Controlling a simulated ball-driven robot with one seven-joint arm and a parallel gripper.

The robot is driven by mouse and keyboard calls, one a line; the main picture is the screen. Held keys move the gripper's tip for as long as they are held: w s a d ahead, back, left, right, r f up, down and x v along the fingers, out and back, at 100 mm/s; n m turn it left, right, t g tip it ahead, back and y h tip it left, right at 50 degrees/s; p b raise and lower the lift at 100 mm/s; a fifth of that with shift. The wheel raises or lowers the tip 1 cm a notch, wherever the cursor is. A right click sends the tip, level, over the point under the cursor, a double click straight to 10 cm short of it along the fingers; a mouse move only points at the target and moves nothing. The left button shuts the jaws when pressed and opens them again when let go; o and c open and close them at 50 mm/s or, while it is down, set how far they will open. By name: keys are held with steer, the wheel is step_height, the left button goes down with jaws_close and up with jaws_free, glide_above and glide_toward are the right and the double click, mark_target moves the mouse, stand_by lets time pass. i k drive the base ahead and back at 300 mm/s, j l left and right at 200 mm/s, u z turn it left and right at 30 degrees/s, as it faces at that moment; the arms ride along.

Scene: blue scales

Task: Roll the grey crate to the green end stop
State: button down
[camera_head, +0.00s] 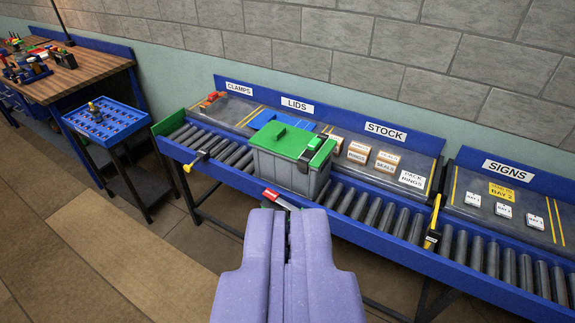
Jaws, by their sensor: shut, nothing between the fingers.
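The grey crate (279,175) stands upright on the roller conveyor (376,212), near the middle of the picture, with a green lid (281,138) on top. The green end stop (166,127) is a plate at the conveyor's left end. Several bare rollers lie between it and the crate. My purple gripper (288,214) is shut and empty at the bottom centre. In the picture its tips are just below the crate, over the conveyor's front side. I cannot tell whether they touch anything.
A red-tipped lever (279,198) shows just beyond my fingertips. Labelled shelves line the back. A blue tray stand (107,121) is at left.

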mark_target(279, 171)
steer(key=i+l, duration=0.25)
steer(key=i, duration=0.25)
steer(key=i+l+u, duration=0.1)
steer(key=i+l, duration=0.15)
steer(key=i, duration=0.25)
steer(key=i+l, duration=0.25)
steer(key=i, duration=0.2)
steer(key=i+l, duration=0.3)
steer(key=i, duration=0.2)
steer(key=i+l+u, duration=0.1)
steer(key=i+l, duration=0.15)
steer(key=i, duration=0.25)
